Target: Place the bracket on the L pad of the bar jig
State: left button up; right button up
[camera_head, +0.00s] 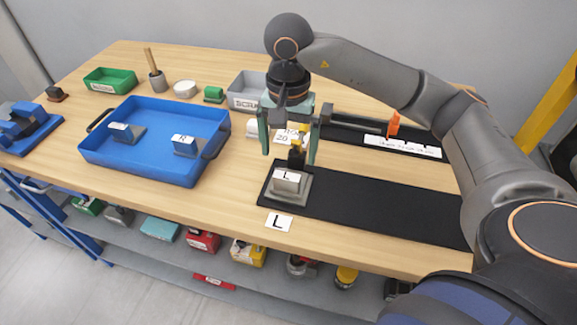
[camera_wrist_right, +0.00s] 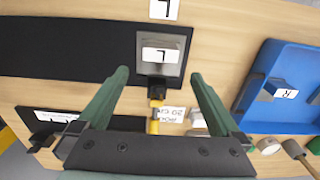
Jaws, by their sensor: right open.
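A grey bracket with a white L label (camera_head: 286,184) sits on the grey pad (camera_head: 300,199) at the left end of the black bar jig (camera_head: 390,210). In the right wrist view the labelled bracket (camera_wrist_right: 162,54) lies within the pad's outline. My right gripper (camera_head: 289,155) is open, with its two green fingers above and just behind the bracket, apart from it. The gripper also shows in the wrist view (camera_wrist_right: 160,78). A black and yellow clamp (camera_head: 297,155) stands between the fingers, behind the bracket. My left gripper is not in view.
A blue tray (camera_head: 150,173) at the left holds two more grey brackets, one labelled R (camera_head: 184,145). A white L card (camera_head: 279,222) lies at the front edge. A second black jig (camera_head: 345,137) with an orange piece (camera_head: 393,124) lies behind. A grey bin (camera_head: 243,97) stands at the back.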

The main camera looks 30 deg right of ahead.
notch_tip(320, 180, up, 4)
jog(key=shift+r, duration=0.1)
dwell(1.1)
